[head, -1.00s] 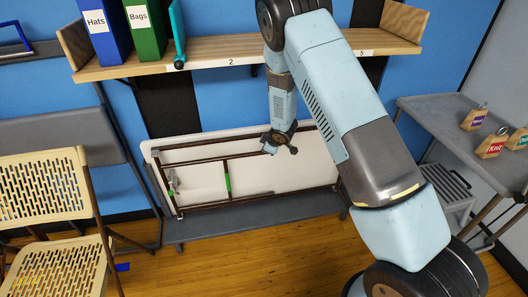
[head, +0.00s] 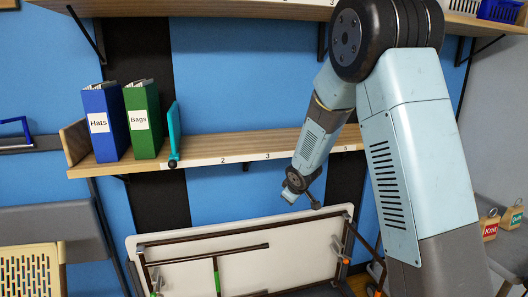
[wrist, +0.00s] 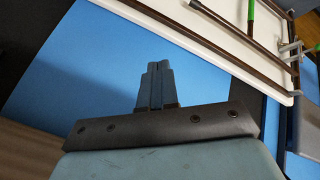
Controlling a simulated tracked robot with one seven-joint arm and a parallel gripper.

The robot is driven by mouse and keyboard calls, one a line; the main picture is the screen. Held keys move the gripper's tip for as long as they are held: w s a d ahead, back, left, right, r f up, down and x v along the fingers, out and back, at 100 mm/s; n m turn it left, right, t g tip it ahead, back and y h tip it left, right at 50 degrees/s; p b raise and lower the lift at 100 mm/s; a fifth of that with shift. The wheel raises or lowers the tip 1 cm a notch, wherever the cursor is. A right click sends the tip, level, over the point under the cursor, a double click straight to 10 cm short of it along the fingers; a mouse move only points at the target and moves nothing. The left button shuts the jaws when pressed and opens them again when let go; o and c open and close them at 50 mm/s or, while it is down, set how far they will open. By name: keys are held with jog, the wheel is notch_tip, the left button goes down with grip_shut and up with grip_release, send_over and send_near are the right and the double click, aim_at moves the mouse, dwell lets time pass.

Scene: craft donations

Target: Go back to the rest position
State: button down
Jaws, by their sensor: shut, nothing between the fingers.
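My gripper (head: 289,197) hangs in front of the lower wall shelf, near its front edge, above the folded white-topped table (head: 190,228). In the wrist view my gripper (wrist: 157,84) shows its two grey fingers together, with nothing between them. Blue wall and the folded table's edge lie beyond the fingers. My light blue arm fills the right part of the head view and hides part of the shelf.
The wooden shelf (head: 255,145) holds a blue "Hats" binder (head: 103,125), a green "Bags" binder (head: 142,122) and a teal object (head: 173,132). An upper shelf (head: 240,8) runs overhead. Tagged blocks (head: 490,228) sit at right.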

jog(key=s+d+r+m+h, duration=0.1)
jog(key=s+d+r+m, duration=0.2)
jog(key=s+d+r, duration=0.45)
jog(key=s+d+r+m, duration=0.3)
jog(key=s+d+r, duration=0.1)
jog(key=s+r, duration=0.5)
jog(key=s+d+r+m, duration=0.1)
jog(key=s+r+m, duration=0.1)
jog(key=s, duration=0.9)
jog(key=s+d+r+m+g, duration=0.1)
jog(key=s+r, duration=0.3)
jog(key=s, duration=0.7)
jog(key=shift+s+r+m+g, duration=0.2)
jog(key=shift+s+m+g, duration=0.1)
jog(key=shift+s+m, duration=0.15)
